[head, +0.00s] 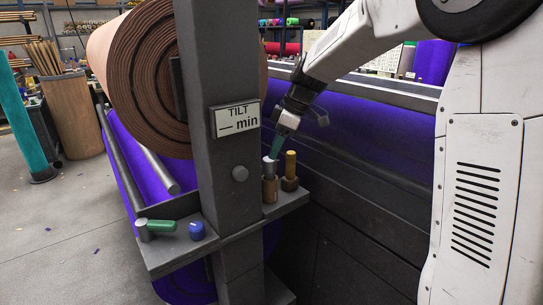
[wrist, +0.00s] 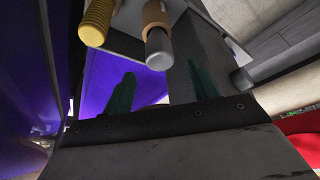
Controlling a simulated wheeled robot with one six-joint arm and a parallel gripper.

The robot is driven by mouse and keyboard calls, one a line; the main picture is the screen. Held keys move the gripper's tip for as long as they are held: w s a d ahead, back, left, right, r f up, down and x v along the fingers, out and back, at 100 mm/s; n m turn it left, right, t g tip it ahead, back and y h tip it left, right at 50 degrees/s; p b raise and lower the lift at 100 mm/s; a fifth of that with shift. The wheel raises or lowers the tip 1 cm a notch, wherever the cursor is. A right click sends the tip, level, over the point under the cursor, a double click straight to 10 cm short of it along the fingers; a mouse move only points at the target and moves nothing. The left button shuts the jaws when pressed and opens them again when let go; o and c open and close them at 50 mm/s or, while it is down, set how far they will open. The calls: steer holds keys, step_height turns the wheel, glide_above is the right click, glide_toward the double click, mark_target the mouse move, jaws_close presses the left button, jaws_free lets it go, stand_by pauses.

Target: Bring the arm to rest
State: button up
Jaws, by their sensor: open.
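My gripper (head: 278,143) hangs pointing down at the end of my white arm, just right of the dark post. Its teal fingertips are close above a grey-topped brown peg (head: 270,178); I cannot tell from the head view whether they touch it. In the wrist view my gripper (wrist: 160,88) shows two dark green fingers standing apart, with nothing held between them. The grey-ended brown peg (wrist: 158,42) and a ribbed yellow peg (wrist: 97,22) show beyond the fingers there.
The post (head: 225,185) carries a "TILT — min" sign (head: 238,119). A ledge (head: 235,228) holds a green-handled lever (head: 160,226) and a blue knob (head: 197,231). A large brown felt roll (head: 150,75) is behind the post. Purple felt (head: 385,130) lies right. Floor at left is mostly clear.

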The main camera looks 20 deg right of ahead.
steer(key=v, duration=0.2)
steer(key=shift+r, duration=0.3)
steer(key=s+f+m+h, duration=0.1)
steer(key=s+m, duration=0.5)
steer(key=s, duration=1.2)
steer(key=s+f+m+h, duration=0.2)
steer(key=s+m, duration=0.4)
steer(key=s, duration=1.3)
steer(key=shift+d+f+m+g+h, duration=0.15)
steer(key=shift+d+m+g+h, duration=0.15)
steer(key=shift+h, duration=0.2)
stand_by(0.7)
